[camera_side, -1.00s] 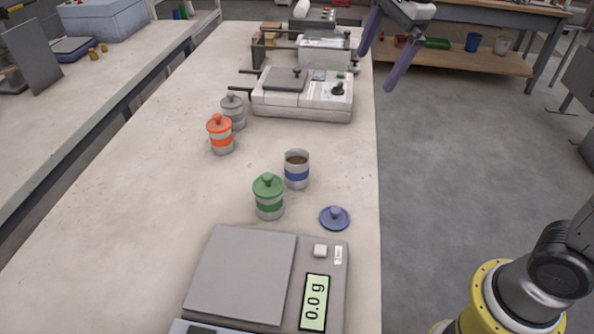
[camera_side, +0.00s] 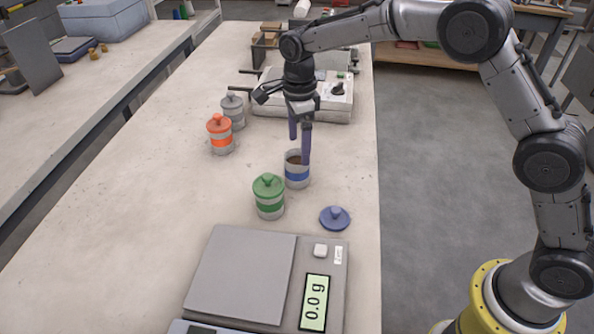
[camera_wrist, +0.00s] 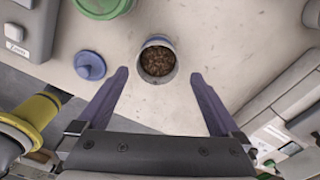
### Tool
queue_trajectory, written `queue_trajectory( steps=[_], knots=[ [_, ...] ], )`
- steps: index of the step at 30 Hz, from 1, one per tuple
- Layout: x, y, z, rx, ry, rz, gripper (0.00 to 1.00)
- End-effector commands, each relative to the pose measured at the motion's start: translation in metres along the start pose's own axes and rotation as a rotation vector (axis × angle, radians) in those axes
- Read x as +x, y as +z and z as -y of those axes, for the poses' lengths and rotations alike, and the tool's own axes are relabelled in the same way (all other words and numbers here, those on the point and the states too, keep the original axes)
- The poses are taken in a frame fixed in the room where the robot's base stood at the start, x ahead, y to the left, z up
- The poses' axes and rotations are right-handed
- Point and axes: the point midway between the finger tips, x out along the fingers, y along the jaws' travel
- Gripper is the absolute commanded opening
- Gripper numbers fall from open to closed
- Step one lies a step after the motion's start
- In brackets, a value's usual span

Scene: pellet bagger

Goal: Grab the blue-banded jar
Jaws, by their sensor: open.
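The blue-banded jar (camera_side: 297,175) stands upright and open on the bench, with brown pellets inside; its mouth also shows in the wrist view (camera_wrist: 157,62). Its blue lid (camera_side: 335,218) lies on the bench to its lower right. My gripper (camera_side: 300,150) points down just above and behind the jar in the side view, with one finger overlapping the jar's rim. In the wrist view the open fingers (camera_wrist: 160,78) stand wide apart, with the jar centred slightly beyond their tips. Nothing is held. Whether a finger touches the jar cannot be told.
A green-banded lidded jar (camera_side: 269,197) stands close at the jar's lower left. Orange (camera_side: 221,134) and grey (camera_side: 233,111) lidded jars stand farther left. A scale (camera_side: 243,274) reading 0.0 g is in front. A sealer-like machine (camera_side: 325,103) stands behind. The bench's left-middle is clear.

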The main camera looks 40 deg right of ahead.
Motion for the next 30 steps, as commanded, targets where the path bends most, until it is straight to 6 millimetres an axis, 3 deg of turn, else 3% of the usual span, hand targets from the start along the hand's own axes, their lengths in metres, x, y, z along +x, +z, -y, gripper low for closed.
queue_trajectory(
  steps=[3, 11, 21, 29, 30],
  knots=[
    [0.018, 0.0, -0.001, 0.0, 0.002, -0.001, 1.0],
    [0.036, 0.001, -0.001, 0.0, 0.001, -0.001, 1.0],
    [0.078, 0.005, -0.004, 0.0, -0.001, 0.0, 1.0],
    [0.081, 0.005, -0.004, 0.0, -0.002, 0.001, 1.0],
    [0.081, 0.005, -0.004, 0.0, -0.002, 0.001, 0.96]
  ],
)
